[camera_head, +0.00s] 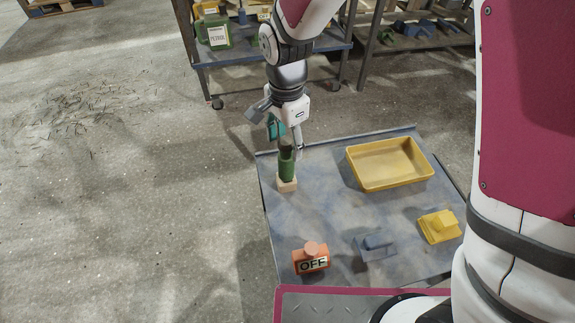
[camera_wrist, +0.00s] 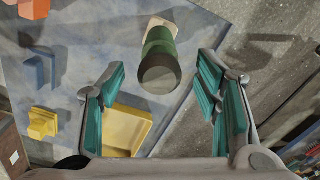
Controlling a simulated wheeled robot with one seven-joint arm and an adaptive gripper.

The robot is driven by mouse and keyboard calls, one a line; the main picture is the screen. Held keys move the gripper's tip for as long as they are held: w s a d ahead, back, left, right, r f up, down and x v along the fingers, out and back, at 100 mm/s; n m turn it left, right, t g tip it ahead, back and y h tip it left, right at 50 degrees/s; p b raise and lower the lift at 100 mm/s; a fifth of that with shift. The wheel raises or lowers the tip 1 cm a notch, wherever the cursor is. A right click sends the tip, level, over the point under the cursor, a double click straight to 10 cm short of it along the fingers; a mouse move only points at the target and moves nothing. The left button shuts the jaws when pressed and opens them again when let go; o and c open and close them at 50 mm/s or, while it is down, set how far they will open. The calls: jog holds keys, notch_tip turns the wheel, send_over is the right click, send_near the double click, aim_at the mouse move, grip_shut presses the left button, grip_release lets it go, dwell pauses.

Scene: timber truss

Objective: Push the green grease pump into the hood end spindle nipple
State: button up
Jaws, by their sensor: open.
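The green grease pump (camera_head: 287,166) stands upright on a pale wooden block (camera_head: 287,185) at the left side of the blue-grey table. It has a dark top end. My gripper (camera_head: 287,140) is just above it, pointing down, with fingers apart. In the wrist view the pump (camera_wrist: 160,62) shows its dark round end, beyond and between the open teal fingertips (camera_wrist: 160,72). No contact between fingers and pump is visible. I cannot pick out the hood end spindle nipple in either view.
The table (camera_head: 325,205) also holds a yellow tray (camera_head: 390,185), a yellow block-shaped piece (camera_head: 439,227), a blue-grey piece (camera_head: 376,248) and an orange box marked OFF (camera_head: 311,264). A shelf rack (camera_head: 240,52) stands behind.

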aim_at(286, 161)
notch_tip(286, 161, down, 8)
jog(key=b, duration=0.3)
jog(key=shift+r, duration=0.25)
grip_shut()
